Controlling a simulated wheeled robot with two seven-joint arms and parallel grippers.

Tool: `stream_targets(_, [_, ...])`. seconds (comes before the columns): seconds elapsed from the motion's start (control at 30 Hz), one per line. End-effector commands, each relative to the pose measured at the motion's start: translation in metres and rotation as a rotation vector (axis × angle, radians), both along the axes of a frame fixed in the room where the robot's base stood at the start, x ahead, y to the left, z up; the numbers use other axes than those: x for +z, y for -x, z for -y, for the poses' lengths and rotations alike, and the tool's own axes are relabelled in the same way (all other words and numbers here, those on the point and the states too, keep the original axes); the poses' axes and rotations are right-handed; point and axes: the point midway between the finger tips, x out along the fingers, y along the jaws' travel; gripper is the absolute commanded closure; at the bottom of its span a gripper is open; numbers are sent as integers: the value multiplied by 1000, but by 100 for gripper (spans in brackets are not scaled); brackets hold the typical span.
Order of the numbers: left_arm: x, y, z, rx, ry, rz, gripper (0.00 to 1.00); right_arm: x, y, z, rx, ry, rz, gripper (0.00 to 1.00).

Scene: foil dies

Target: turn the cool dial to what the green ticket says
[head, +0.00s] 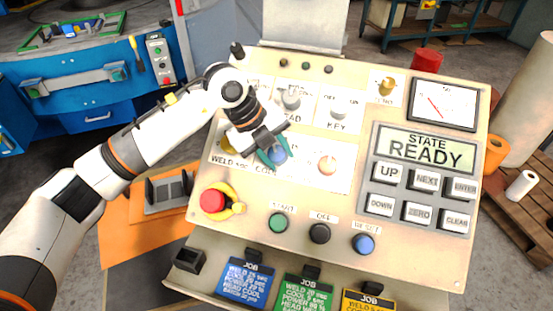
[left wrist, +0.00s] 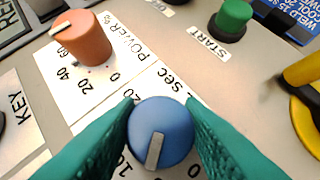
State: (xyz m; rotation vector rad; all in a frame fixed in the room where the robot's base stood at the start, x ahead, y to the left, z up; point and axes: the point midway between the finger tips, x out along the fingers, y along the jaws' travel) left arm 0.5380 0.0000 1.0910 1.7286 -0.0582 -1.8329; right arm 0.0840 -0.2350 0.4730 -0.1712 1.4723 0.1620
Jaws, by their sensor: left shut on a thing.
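The cool dial is a blue knob (head: 279,155) on the sloping panel, partly covered by my fingers in the head view. My left gripper (head: 274,157) has its teal fingers shut on both sides of it. In the left wrist view the blue knob (left wrist: 160,131) sits between the fingers. Its grey pointer aims at the picture's bottom, slightly left, between the 10 mark and the 0 mark. The green ticket (head: 304,294) stands in the middle below the panel; its cool line is small and seems to read 5 sec. My right gripper is out of view.
An orange power knob (head: 327,165) is right of the dial. A red stop button (head: 213,201) in a yellow guard and a green start button (head: 278,222) are below. Blue (head: 246,281) and yellow (head: 369,301) tickets flank the green one. The display (head: 428,150) reads STATE READY.

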Motion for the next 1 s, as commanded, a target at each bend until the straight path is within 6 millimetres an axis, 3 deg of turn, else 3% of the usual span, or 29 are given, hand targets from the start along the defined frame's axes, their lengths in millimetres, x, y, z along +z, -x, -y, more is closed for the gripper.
stream_targets(0.3, [-1,-1,0,128,86,-23,88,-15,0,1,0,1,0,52])
stream_targets(0.9, [1,-1,-1,166,110,-30,88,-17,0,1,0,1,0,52])
stream_targets(0.93, [1,-1,-1,166,110,-30,63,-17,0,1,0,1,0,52])
stream_targets(1.0, [1,-1,-1,166,110,-30,52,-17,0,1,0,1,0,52])
